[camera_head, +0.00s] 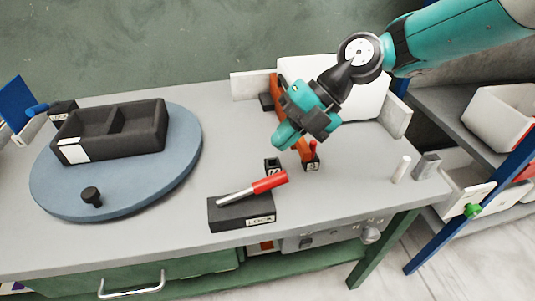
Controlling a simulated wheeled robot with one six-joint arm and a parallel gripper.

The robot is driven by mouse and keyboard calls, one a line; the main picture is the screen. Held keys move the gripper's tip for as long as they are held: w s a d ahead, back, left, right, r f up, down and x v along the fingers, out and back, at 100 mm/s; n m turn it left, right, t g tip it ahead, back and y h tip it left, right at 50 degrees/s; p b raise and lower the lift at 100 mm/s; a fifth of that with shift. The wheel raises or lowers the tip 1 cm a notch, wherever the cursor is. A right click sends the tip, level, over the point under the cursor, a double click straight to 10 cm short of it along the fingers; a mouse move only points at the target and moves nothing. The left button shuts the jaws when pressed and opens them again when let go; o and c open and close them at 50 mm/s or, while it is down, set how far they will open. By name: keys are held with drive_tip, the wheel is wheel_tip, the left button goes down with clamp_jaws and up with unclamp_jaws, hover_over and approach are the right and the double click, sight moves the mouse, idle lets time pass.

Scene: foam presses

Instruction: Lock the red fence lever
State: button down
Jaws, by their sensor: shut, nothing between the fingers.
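The red-handled lever (270,182) has a silver shaft and lies low, pointing right, over a black block (228,215) at the table's front. A white label (260,220) with small dark lettering is on that block. An orange bar (304,152) runs back from a small black block (311,164) and is partly hidden by my gripper. A small red piece (313,146) stands at its front end. My gripper (280,140) is shut and empty, above and behind the lever, apart from it.
A round blue plate (180,165) carries a black two-compartment tray (100,108) and a black knob (91,196). White panels (398,118) stand behind my gripper. A white peg (401,169) and a grey block (427,166) are at right. The table (345,190) is clear right of the lever.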

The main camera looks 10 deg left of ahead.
drive_tip(key=v, duration=0.6)
drive_tip(key=shift+d, duration=0.15)
drive_tip(key=s+d+r+m+t+h+p, duration=0.1)
drive_tip(key=s+d+m, duration=0.7)
drive_tip(key=m, duration=0.8)
drive_tip(key=s+d+r+m+t+h+p, duration=0.2)
drive_tip(key=s+d+r+m, duration=0.3)
drive_tip(key=s+d+m, duration=0.4)
drive_tip(key=s+m+t, duration=0.1)
drive_tip(key=m, duration=0.6)
drive_tip(key=shift+d+t+h+p, duration=0.25)
drive_tip(key=shift+t+h+p, duration=0.05)
drive_tip(key=shift+p, duration=0.05)
drive_tip(key=shift+s, duration=0.15)
